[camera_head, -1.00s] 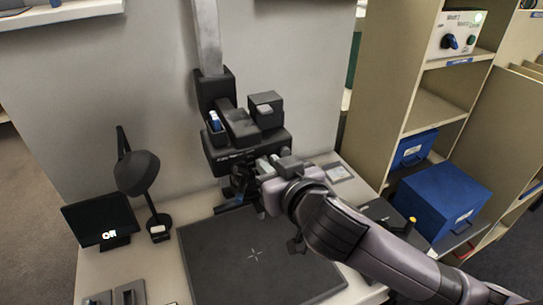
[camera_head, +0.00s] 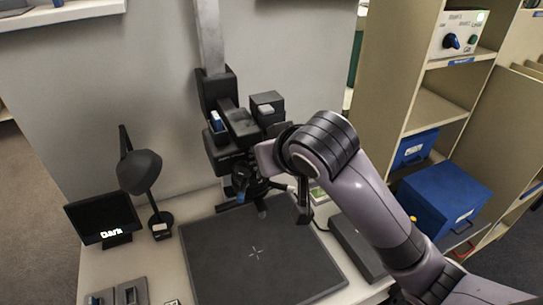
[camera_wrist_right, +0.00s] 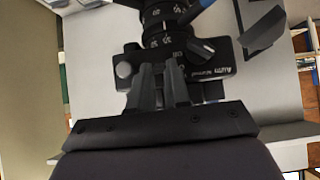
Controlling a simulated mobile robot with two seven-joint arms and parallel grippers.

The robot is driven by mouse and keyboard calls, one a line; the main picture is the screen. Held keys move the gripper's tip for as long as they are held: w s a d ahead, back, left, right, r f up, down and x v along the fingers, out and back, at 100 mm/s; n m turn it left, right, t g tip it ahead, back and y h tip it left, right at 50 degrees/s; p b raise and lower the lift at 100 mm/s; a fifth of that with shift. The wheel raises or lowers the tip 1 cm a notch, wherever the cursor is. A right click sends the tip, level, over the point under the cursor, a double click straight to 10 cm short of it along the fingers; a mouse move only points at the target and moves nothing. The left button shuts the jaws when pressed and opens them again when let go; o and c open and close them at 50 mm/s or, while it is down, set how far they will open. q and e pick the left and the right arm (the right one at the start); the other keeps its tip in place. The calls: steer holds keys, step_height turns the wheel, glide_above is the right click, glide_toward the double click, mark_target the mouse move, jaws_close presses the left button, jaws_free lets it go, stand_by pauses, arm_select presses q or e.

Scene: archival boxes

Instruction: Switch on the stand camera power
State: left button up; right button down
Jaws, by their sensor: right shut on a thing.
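The black stand camera (camera_head: 222,158) is mounted on a grey column above a dark copy board (camera_head: 255,262). In the right wrist view, its body (camera_wrist_right: 215,62) shows a numbered dial ring and the labels "Auto" and "Manual". My right gripper (camera_wrist_right: 161,80) is at this labelled face, its fingers close together and shut on a small part, apparently the power switch, mostly hidden between them. In the head view my right arm hides the fingertips. The small monitor (camera_head: 103,214) at the left reads "Dark". My left gripper is not in view.
A black desk lamp (camera_head: 140,172) stands beside the monitor. A dark flat case (camera_head: 355,245) lies right of the board.

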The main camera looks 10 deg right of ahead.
steer(key=c, duration=1.1)
jaws_free()
steer(key=shift+v, duration=3.6)
steer(key=shift+f, duration=0.1)
step_height(320, 180, down, 22)
steer(key=d+y, duration=0.2)
steer(key=shift+t+h, duration=0.4)
steer(key=shift+h, duration=0.4)
steer(key=s+d+f, duration=0.2)
steer(key=s+f, duration=0.2)
steer(key=s+d+f, duration=0.3)
steer(key=s+f, duration=0.2)
steer(key=s+d+f, duration=0.2)
steer(key=s+f, duration=0.3)
steer(key=shift+s+d, duration=0.15)
steer(key=shift+s, duration=0.1)
